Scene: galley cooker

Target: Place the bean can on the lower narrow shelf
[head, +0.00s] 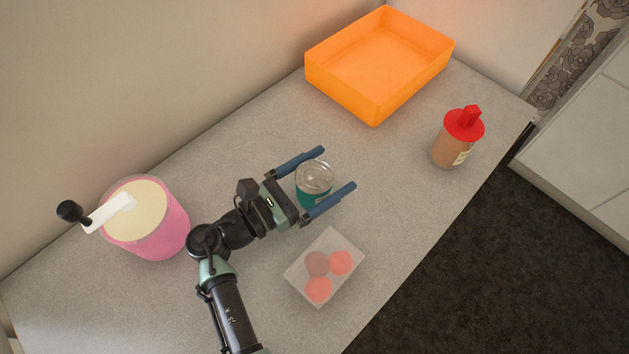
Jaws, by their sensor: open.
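The bean can (314,185) looks like a teal can with a silver lid, standing upright on the grey worktop. My gripper (340,168) is open, with its two blue fingers on either side of the can. The can sits between the fingers, nearer the palm than the fingertips. A small gap seems to show at the fingers; I cannot tell whether either touches the can. The lower narrow shelf is not in view.
An orange tray (343,89) stands at the back against the wall. A bottle with a red cap (458,138) is at the right. A clear box with reddish round items (325,266) lies just below the gripper. A pink canister (145,218) is at the left. The worktop (400,190) is clear right of the can.

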